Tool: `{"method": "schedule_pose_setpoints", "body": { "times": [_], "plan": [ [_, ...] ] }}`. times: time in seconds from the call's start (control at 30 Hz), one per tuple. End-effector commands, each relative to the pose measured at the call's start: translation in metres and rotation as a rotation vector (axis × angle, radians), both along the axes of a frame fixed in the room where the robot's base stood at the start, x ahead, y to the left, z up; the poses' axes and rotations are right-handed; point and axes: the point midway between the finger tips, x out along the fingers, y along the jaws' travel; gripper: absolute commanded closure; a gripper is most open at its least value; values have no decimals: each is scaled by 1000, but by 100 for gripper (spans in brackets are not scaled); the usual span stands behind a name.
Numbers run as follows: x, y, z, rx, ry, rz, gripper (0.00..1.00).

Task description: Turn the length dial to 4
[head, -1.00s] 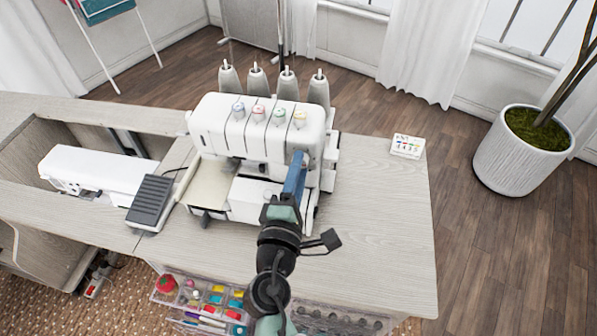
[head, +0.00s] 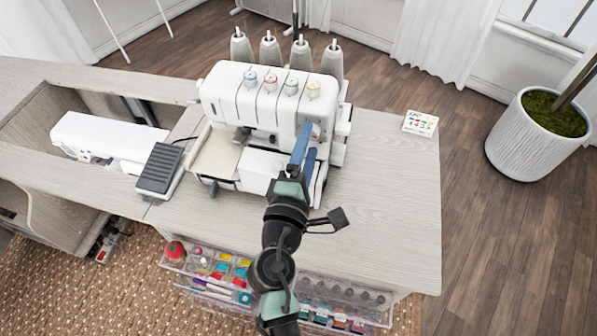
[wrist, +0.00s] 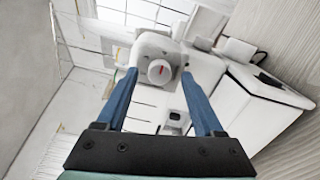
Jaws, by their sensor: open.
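A white serger (head: 262,105) stands on the cabinet top, with several coloured dials on its front. In the wrist view, a round whitish dial (wrist: 160,72) with a red mark faces me on the serger's side; I take it for the length dial. Its numbers are too small to read. My gripper (wrist: 160,76) is open, with one blue finger on each side of the dial. I cannot tell if either finger touches it. In the head view, my gripper (head: 307,143) is at the serger's right end, where its fingers hide part of the machine.
A black foot pedal (head: 158,168) and a white sewing machine (head: 100,137) are to the left. A small card box (head: 420,123) lies to the right. Clear drawers (head: 215,275) of supplies stick out below the front edge. The right tabletop (head: 395,200) is mostly clear.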

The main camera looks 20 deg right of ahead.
Motion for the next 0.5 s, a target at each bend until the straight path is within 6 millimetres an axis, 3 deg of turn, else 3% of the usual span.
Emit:
{"method": "schedule_pose_setpoints", "body": {
  "times": [0.5],
  "plan": [
    [-83,57,-3,2,2,4,31]
  ]
}}
